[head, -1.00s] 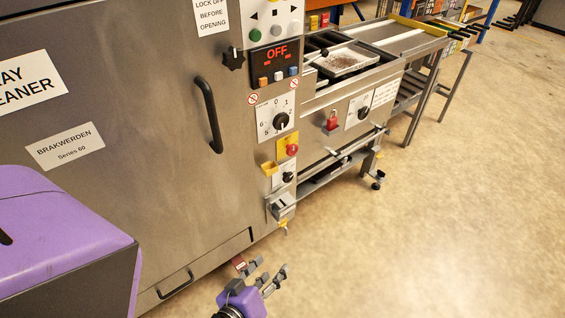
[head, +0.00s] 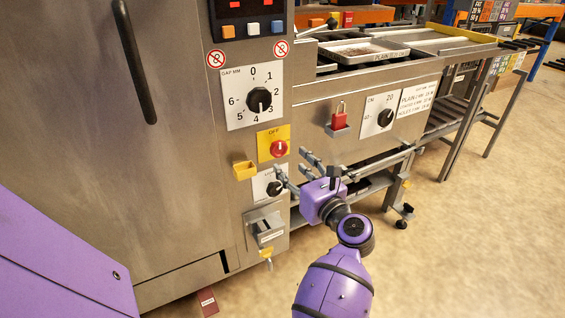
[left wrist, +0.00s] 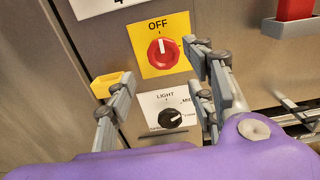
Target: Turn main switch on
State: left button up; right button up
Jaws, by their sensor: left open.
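The main switch (head: 279,148) is a red rotary knob on a yellow plate marked OFF, on the machine's front panel. In the left wrist view the red knob (left wrist: 162,52) has its white mark pointing up toward OFF. My left gripper (head: 295,170) is open and empty, just in front of the panel, low and to the right of the knob. My right gripper is not in view.
The GAP MM dial (head: 260,100) is above the switch. A metal rail (head: 375,165) runs right of my gripper. Open floor lies at right.

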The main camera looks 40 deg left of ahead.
aim_at(278, 151)
pick_arm(q)
jog(key=x, duration=0.7)
jog(key=shift+a+b, duration=0.1)
jog(key=shift+b, duration=0.2)
jog(key=shift+r, duration=0.1)
jog(key=shift+c, duration=0.2)
